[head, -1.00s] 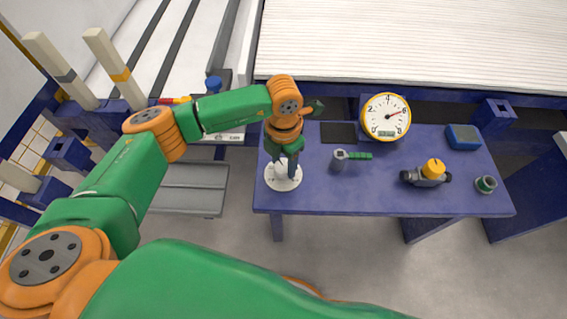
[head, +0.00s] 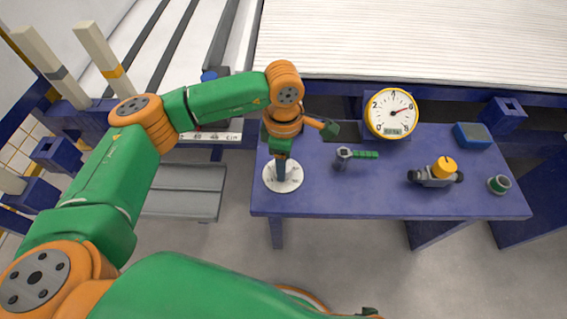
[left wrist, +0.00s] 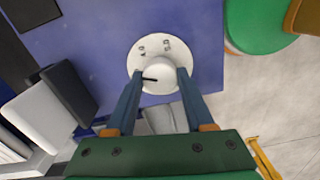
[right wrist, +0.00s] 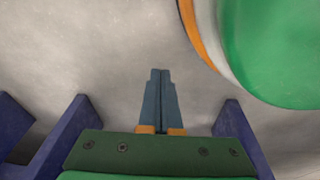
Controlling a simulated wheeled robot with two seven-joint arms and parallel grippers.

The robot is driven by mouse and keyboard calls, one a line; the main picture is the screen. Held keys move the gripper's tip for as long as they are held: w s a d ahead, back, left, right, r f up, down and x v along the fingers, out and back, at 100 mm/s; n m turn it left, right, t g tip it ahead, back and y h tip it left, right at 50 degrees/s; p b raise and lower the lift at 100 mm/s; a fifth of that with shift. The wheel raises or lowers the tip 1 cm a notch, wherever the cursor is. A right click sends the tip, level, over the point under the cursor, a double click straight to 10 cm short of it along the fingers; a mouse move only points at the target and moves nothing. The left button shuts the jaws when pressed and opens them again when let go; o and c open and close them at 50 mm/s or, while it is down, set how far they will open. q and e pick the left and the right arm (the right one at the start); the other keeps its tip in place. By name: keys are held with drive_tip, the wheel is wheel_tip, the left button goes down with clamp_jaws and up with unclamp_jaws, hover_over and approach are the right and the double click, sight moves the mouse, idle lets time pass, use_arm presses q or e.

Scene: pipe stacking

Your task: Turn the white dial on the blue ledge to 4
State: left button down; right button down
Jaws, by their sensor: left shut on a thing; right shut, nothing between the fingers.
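The white dial plate (head: 295,181) lies on the left end of the blue ledge (head: 330,200). In the left wrist view its white knob (left wrist: 162,68) has a black pointer line aimed left in that picture. Small dark marks on the plate (left wrist: 150,46) are too small to read surely. My left gripper (left wrist: 159,75) has one finger on each side of the knob and is shut on it. In the head view the gripper (head: 281,178) comes down over the knob and hides it. My right gripper (right wrist: 160,74) is shut and empty above the grey floor.
A round yellow-rimmed gauge (head: 391,113) stands at the ledge's back. A grey part with a green handle (head: 365,154), a grey valve with an orange knob (head: 443,168), a blue box (head: 472,135) and a green-grey ring (head: 498,184) are right of the dial.

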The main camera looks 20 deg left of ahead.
use_arm(q)
drive_tip(key=m+b, duration=0.1)
drive_tip(key=m, duration=0.3)
drive_tip(key=shift+m+b, duration=0.65)
drive_tip(key=shift+m, duration=0.85)
use_arm(e)
drive_tip(key=shift+w+a+r, duration=0.35)
drive_tip(key=shift+w+a, duration=0.05)
drive_tip(key=shift+w, duration=0.3)
drive_tip(key=shift+w+a+r, duration=0.35)
drive_tip(key=shift+w, duration=0.35)
use_arm(q)
drive_tip(key=shift+c, duration=1.4)
unclamp_jaws()
drive_tip(key=shift+r, duration=0.3)
wheel_tip(320, 180, up, 7)
drive_tip(key=shift+f+p, duration=0.2)
drive_tip(key=shift+p, duration=0.75)
use_arm(e)
drive_tip(key=shift+s+d+f, duration=0.25)
drive_tip(key=shift+s+f, duration=0.1)
drive_tip(key=shift+s, duration=0.2)
drive_tip(key=shift+s+d+f, duration=0.2)
drive_tip(key=shift+s+f, duration=0.15)
drive_tip(key=shift+s, duration=0.15)
